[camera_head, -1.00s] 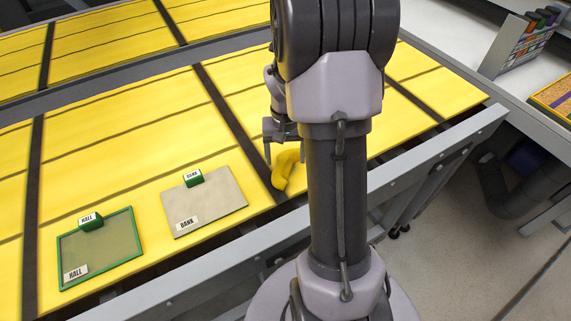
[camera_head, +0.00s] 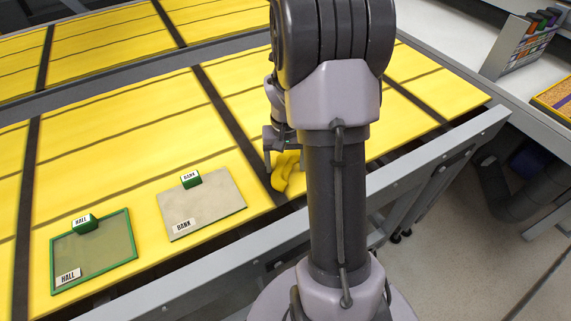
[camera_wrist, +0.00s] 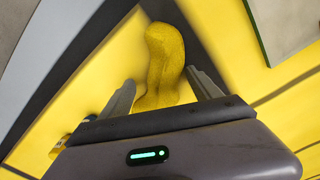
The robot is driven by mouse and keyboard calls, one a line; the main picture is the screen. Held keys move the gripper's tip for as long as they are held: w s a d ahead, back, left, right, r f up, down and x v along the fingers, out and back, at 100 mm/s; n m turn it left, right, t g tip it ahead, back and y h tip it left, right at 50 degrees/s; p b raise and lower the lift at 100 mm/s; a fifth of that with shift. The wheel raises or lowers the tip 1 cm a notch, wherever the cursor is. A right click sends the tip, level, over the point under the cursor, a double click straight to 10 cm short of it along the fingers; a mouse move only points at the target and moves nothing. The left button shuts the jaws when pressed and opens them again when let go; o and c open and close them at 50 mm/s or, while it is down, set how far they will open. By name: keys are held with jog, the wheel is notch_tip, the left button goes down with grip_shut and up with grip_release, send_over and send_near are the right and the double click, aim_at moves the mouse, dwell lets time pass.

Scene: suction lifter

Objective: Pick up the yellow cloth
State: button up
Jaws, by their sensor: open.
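The yellow cloth (camera_head: 284,171) lies crumpled on the yellow table panels, left of my arm column in the head view. In the wrist view the cloth (camera_wrist: 164,62) extends from between my two fingers to beyond their tips. My gripper (camera_wrist: 160,88) is open, with one finger on each side of the cloth. In the head view my gripper (camera_head: 284,160) is just above or at the cloth, and part of it is hidden behind my arm. I cannot tell whether a finger touches the cloth.
A grey tray (camera_head: 203,210) marked BANK and a green-rimmed tray (camera_head: 130,240) marked HALL lie to the left, each with a small green labelled block. A grey rail (camera_head: 440,165) runs along the table's front edge. A rack (camera_head: 518,48) stands at upper right.

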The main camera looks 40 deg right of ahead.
jog(key=shift+c, duration=0.2)
grip_shut()
dwell(0.4)
